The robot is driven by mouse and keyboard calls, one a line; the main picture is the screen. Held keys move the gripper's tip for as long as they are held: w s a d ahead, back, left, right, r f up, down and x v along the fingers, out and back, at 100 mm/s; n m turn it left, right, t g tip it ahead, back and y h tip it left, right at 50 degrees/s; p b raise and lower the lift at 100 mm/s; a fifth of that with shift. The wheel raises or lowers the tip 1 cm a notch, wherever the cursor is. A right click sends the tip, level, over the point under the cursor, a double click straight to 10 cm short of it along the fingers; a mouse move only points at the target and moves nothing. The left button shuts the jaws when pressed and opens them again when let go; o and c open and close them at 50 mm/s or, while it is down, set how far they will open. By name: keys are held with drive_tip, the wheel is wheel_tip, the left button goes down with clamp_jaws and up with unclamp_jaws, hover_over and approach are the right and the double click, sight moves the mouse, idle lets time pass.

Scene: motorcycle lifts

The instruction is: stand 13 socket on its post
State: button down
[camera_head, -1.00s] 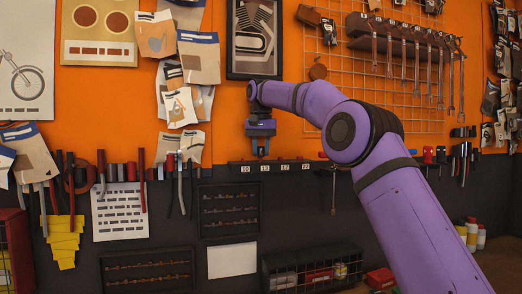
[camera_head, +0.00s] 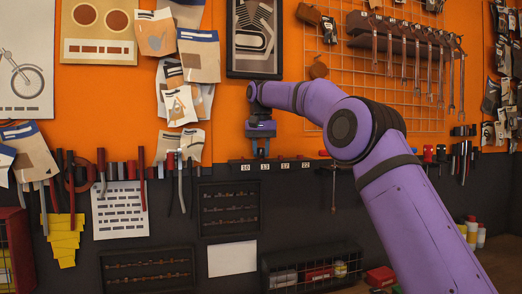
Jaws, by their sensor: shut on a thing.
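My gripper (camera_head: 260,150) points down just above the dark rail (camera_head: 316,170) on the wall, over the part labelled 13 (camera_head: 265,167). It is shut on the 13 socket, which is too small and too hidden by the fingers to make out. The rail's labels read 10, 13, 17 and 22 from left to right. The post under the gripper cannot be told apart from the fingers and the rail. I cannot tell whether the socket touches the post.
Pliers and other tools (camera_head: 182,180) hang left of the rail. A screwdriver (camera_head: 333,190) hangs at its right end. Wrenches (camera_head: 415,50) hang on a grid at upper right. Paper packets (camera_head: 180,107) hang at upper left. A wire basket (camera_head: 310,268) is below.

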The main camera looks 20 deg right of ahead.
drive_tip(key=shift+f, duration=0.3)
drive_tip(key=c, duration=0.9)
unclamp_jaws()
drive_tip(key=shift+o, duration=0.2)
drive_tip(key=shift+r, duration=0.1)
drive_tip(key=shift+r, duration=1.35)
drive_tip(key=shift+s+r, duration=0.1)
drive_tip(key=shift+r, duration=0.25)
drive_tip(key=s+r, duration=0.1)
drive_tip(key=s, duration=1.4)
drive_tip(key=shift+s+r, duration=0.15)
drive_tip(key=shift+s, duration=0.25)
